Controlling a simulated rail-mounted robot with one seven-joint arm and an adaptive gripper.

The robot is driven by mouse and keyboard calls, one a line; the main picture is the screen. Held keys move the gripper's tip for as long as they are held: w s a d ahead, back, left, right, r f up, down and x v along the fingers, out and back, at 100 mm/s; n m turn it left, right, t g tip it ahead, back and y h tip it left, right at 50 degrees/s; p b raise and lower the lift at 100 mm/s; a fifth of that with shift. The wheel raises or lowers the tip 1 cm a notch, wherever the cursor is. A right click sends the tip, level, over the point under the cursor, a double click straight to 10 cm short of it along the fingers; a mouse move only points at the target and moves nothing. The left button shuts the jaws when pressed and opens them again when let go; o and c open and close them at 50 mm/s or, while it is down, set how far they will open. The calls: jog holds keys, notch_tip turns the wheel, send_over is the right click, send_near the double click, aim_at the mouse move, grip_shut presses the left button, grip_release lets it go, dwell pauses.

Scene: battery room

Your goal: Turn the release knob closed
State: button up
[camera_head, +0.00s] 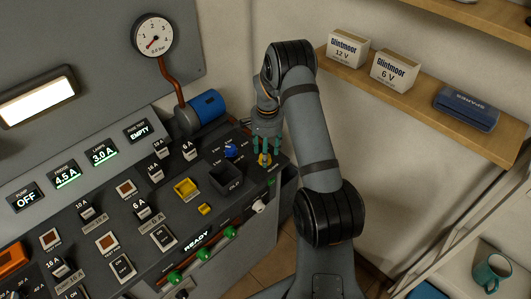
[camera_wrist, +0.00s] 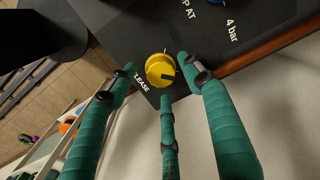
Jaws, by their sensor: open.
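The yellow release knob (camera_head: 264,161) sits at the right end of the dark console, partly hidden by my fingers. In the wrist view the knob (camera_wrist: 158,66) is round, with a dark pointer mark toward its right side. White lettering beside it reads "LEASE", the rest cut off. My gripper (camera_head: 266,147) points down at the knob. In the wrist view its teal fingers are spread open around the knob, one on each side and one below. I see no clear contact.
A blue knob (camera_head: 231,151) and a dark open bin (camera_head: 226,179) lie left of the release knob. A white knob (camera_head: 258,206) and green knobs line the console's front face. A wooden shelf (camera_head: 410,92) with boxes is at right.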

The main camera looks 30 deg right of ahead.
jog(key=shift+w+f, duration=0.15)
jog(key=shift+f, duration=0.7)
jog(key=c, duration=0.3)
jog(key=c, duration=0.7)
jog(key=shift+c, duration=0.7)
